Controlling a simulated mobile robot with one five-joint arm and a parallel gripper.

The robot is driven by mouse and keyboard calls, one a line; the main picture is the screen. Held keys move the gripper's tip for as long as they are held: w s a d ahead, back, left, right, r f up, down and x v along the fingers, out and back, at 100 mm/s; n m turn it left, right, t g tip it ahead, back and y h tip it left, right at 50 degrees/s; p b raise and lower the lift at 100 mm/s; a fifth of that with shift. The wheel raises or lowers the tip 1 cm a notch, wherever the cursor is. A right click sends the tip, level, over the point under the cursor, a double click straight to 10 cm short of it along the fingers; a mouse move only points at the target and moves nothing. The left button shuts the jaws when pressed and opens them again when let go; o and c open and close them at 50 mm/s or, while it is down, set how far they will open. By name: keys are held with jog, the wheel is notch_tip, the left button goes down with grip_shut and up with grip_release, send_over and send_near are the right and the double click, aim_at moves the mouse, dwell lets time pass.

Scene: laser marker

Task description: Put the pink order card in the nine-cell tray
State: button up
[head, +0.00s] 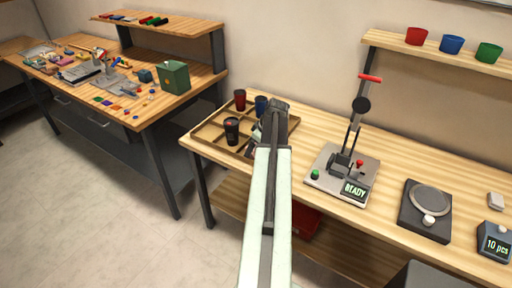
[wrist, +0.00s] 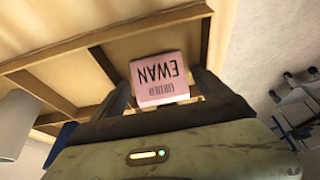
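The pink order card (wrist: 161,78), printed "EWAN" and seen upside down, is between the two fingers of my gripper (wrist: 163,84) in the wrist view. The fingers flank its side edges closely, and the gripper appears shut on it. The wooden nine-cell tray (head: 205,143) is at the left end of the workbench in the head view. My gripper (head: 270,118) is over the tray's right part. The tray's dividers (wrist: 42,91) show behind the card in the wrist view. The card's height above the tray floor is unclear. My arm hides part of the tray in the head view.
A dark red cup (head: 240,99), a dark blue cup (head: 261,105) and a black cup (head: 232,131) stand in the tray, close to my gripper. A laser marker (head: 343,171) reading "READY" is to the right. A scale (head: 426,209) stands farther right.

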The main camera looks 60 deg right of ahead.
jog(key=p+v, duration=1.1)
jog(key=v, duration=0.1)
jog(key=shift+r, duration=0.2)
jog(key=shift+s, duration=0.1)
